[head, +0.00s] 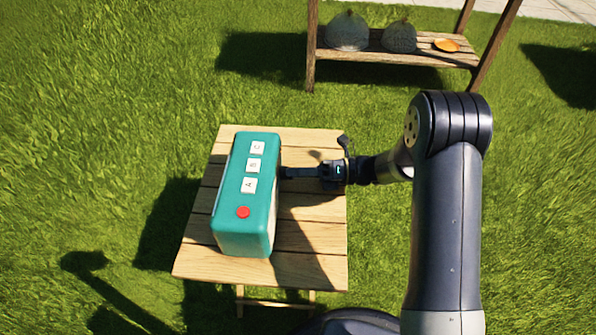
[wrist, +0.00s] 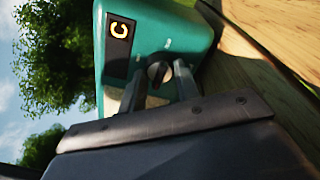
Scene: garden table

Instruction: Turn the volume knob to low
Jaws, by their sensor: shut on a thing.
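A teal radio-like box (head: 246,215) stands on the wooden table, with white buttons marked A, B and C and a red button (head: 243,212) on top. My gripper (head: 284,173) reaches its right side from the right. In the wrist view the dark round volume knob (wrist: 159,72) sits on the teal face, between the two fingers of my gripper (wrist: 160,85), which is shut on it. Small pale marks near the knob are too small to read. The knob's pointer direction cannot be told. In the head view the knob is hidden.
The slatted table (head: 310,270) has bare boards in front and to the right of the box. A wooden shelf (head: 380,58) with two dark rounded things and an orange dish (head: 446,45) stands behind on the grass.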

